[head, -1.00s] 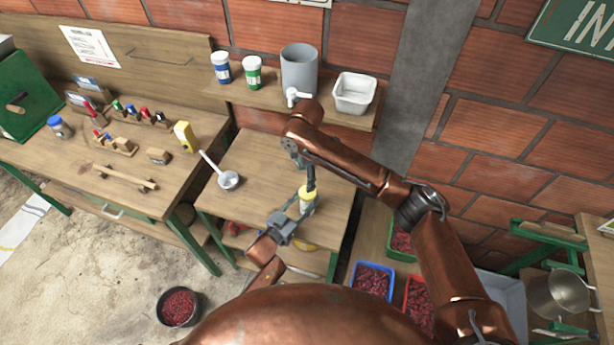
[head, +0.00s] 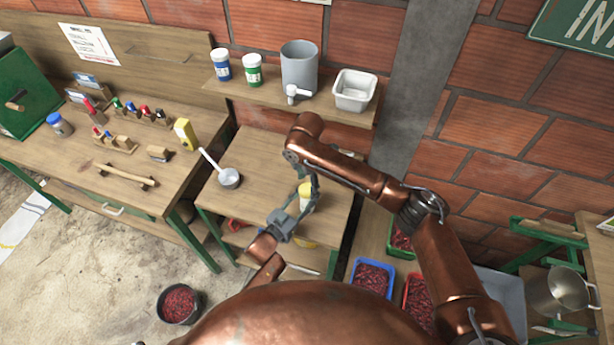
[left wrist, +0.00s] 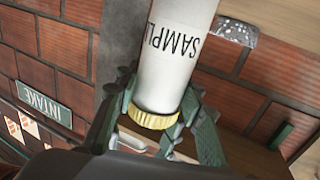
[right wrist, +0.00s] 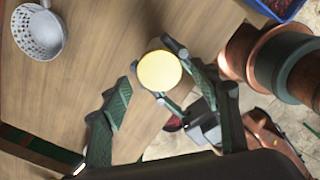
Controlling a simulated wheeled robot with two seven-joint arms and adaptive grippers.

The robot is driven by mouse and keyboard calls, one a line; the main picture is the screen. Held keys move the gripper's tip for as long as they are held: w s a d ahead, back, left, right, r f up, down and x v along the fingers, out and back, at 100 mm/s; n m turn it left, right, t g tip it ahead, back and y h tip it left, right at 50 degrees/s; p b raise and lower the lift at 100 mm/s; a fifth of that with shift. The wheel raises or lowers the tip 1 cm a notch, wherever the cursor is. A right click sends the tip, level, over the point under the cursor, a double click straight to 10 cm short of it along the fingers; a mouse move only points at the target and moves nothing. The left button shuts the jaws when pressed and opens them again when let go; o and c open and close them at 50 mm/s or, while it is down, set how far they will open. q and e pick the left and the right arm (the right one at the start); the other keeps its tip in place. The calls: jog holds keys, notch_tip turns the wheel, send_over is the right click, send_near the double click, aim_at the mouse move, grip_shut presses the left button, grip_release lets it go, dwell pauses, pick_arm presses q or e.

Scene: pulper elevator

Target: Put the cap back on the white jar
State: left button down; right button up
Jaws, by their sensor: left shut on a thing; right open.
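The white jar (left wrist: 176,62), with "SAMPL" legible on its label, is held in my left gripper (head: 285,226); it also shows in the head view (head: 305,203), above the small table. The yellow cap (right wrist: 160,70) shows as a round disc in the right wrist view, over the jar's end. In the left wrist view, a ribbed yellow band (left wrist: 153,118) shows at the jar's lower end in the picture. I cannot tell whether the cap is fully seated. My right gripper (right wrist: 158,58) is open, its fingertips on either side of the cap.
A ladle (head: 228,178) lies on the small table (head: 262,160). Crates of red cherries (head: 372,280) stand below right.

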aim_at(307, 190)
jog(key=shift+f, duration=1.4)
jog(key=shift+c, duration=0.7)
jog(key=c, duration=1.1)
jog(key=m, duration=0.6)
jog(key=shift+s+a+f+m, duration=0.1)
jog(key=shift+m, duration=0.3)
jog(key=m, duration=0.7)
jog(key=shift+m, duration=0.4)
jog(key=o, duration=1.3)
